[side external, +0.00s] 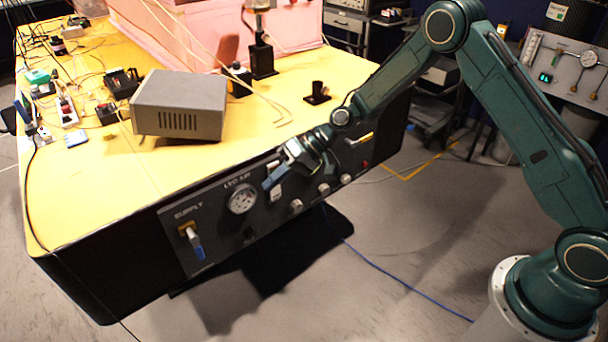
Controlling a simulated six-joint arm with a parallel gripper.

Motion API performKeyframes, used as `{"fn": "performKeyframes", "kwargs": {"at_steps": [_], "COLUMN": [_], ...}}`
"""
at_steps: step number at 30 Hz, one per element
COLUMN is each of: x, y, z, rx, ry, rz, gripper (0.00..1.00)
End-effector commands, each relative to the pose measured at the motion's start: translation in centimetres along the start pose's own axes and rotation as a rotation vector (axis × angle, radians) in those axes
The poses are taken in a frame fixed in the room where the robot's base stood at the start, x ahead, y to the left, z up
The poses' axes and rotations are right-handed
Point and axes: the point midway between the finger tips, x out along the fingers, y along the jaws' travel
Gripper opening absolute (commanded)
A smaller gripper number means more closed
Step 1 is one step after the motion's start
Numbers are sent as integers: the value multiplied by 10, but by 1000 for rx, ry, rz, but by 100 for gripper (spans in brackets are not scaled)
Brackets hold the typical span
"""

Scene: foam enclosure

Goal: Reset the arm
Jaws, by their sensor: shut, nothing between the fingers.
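My gripper (272,181) is at the end of my green arm, which reaches in from the right. It is close in front of the dark front panel (222,228) of the yellow-topped table, just right of the round gauge (242,198). Its fingers are shut and empty, pointing down and left. A small light-coloured part (277,194) of the panel shows just below the fingertips. I cannot tell whether the fingers touch the panel.
The panel carries a blue-handled valve (193,240) and knobs (296,206). A grey box (180,105) stands on the yellow tabletop (90,190) among cables and small devices. Pink foam (190,35) rises behind. Floor in front of the table is mostly clear, with a blue cable (400,280).

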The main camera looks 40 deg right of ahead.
Motion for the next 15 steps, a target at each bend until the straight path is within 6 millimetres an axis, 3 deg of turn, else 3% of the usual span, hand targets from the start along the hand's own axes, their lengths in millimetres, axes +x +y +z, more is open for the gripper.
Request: {"fn": "performKeyframes", "kwargs": {"at_steps": [15], "x": [-97], "y": [-67], "z": [6], "rx": [-152], "ry": [-11], "rz": [240], "gripper": [0]}}
